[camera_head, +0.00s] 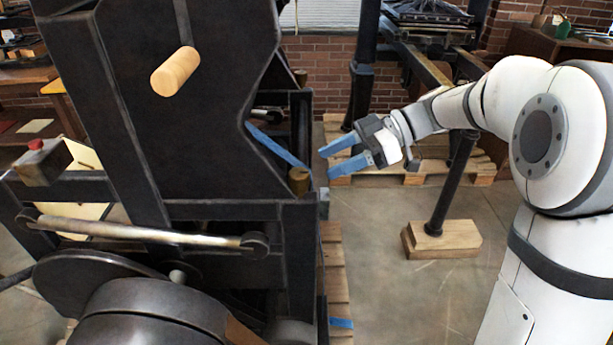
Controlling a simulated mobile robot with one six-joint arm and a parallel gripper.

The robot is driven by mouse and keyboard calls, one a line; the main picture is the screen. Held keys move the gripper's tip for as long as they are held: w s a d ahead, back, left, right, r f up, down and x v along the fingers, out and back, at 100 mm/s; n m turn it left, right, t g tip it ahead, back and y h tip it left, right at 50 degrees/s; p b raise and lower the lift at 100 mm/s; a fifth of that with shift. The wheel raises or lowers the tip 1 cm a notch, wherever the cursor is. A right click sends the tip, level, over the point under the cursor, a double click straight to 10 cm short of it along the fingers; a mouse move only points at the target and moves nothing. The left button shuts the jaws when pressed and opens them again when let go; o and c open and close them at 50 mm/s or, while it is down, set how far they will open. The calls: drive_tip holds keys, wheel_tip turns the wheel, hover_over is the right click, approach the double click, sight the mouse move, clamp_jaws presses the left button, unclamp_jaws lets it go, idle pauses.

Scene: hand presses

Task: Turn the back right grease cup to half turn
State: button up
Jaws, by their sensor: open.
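A dark press (200,110) fills the left half of the view. Two brass-coloured round caps that look like grease cups show on its right side. The nearer cup (299,181) sits on the frame's right edge. The farther cup (300,76) is higher in the picture, small and partly hidden by the dark frame. I cannot tell their turn positions. My gripper (326,162) has two blue fingers, open and empty, pointing left. Its fingertips are just right of the nearer cup in the picture, apart from it, and lower in the picture than the farther cup.
A blue strip (277,145) runs slantwise across the press's open side. A wooden handle (175,71) sticks out of the press. A black post on a wooden block (441,240) stands right of the press. Pallets (335,255) edge the press. Grey floor between is clear.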

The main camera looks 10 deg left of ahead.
sight(296, 172)
drive_tip(key=shift+n, duration=0.3)
drive_tip(key=x, duration=0.8)
drive_tip(key=shift+w+a+r, duration=0.15)
drive_tip(key=shift+w+r, duration=0.05)
drive_tip(key=shift+w, duration=0.05)
drive_tip(key=shift+c, duration=0.4)
drive_tip(key=shift+r, duration=0.1)
drive_tip(key=c, duration=0.9)
drive_tip(key=shift+f+m+t+b, duration=0.25)
drive_tip(key=shift+m+t+b, duration=0.15)
drive_tip(key=shift+b, duration=0.6)
drive_tip(key=shift+r+m+t+y+b, duration=0.15)
drive_tip(key=shift+m+t+y+b, duration=0.2)
drive_tip(key=shift+b, duration=0.25)
drive_tip(key=shift+r, duration=0.2)
